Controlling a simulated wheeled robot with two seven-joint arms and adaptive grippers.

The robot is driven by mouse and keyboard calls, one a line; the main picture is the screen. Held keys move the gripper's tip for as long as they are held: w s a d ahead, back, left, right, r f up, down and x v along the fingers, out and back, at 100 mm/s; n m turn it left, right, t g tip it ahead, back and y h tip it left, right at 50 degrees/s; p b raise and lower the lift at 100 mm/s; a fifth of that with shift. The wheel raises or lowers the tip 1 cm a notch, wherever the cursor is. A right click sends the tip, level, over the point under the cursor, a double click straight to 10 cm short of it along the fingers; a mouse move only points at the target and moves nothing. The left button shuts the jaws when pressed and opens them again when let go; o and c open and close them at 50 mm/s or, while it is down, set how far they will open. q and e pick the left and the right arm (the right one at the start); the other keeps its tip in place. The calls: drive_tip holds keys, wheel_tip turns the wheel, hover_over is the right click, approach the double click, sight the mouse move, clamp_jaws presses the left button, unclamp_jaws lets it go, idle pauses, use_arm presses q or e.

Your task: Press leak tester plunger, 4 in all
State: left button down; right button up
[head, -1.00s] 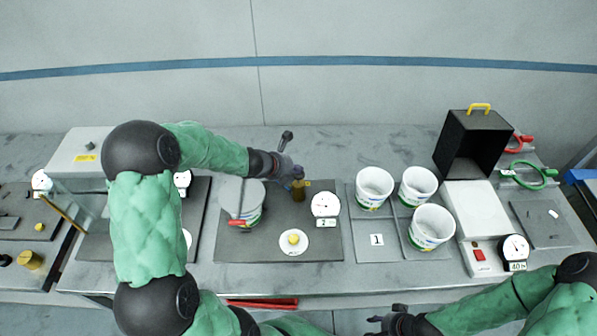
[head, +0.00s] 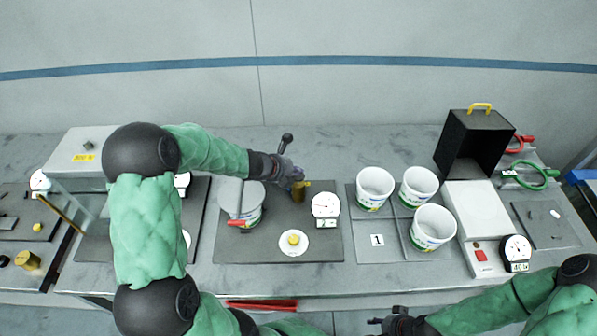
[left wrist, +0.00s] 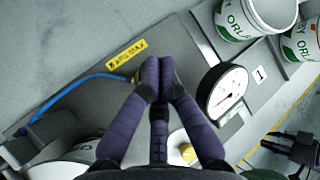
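The leak tester is a dark plate (head: 270,252) with a lidded white tub (head: 250,207), a brass post (head: 299,192), a round gauge (head: 325,205) and a yellow knob on a white disc (head: 293,240). I cannot tell for sure which part is the plunger. My left gripper (head: 293,178) is at the brass post's top, beside the tub. In the left wrist view its fingertips (left wrist: 158,82) are together with nothing visible between them; they hide most of the post. The gauge (left wrist: 228,92) shows right of them. My right gripper (head: 388,321) is low at the table's front, away from the tester.
Three open white tubs (head: 433,228) stand on a grey mat marked 1 (head: 377,240). A scale (head: 478,212), a black box with a yellow handle (head: 472,142) and red and green tools are farther right.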

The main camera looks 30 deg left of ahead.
use_arm(q)
drive_tip(key=shift+s+f+b, duration=0.1)
drive_tip(key=shift+f+b, duration=0.45)
drive_tip(key=shift+f, duration=0.2)
idle(0.4)
drive_tip(key=shift+r, duration=0.15)
drive_tip(key=shift+r+p, duration=2.2)
wheel_tip(320, 180, up, 5)
drive_tip(key=p, duration=0.4)
drive_tip(key=shift+p, duration=0.4)
idle(0.9)
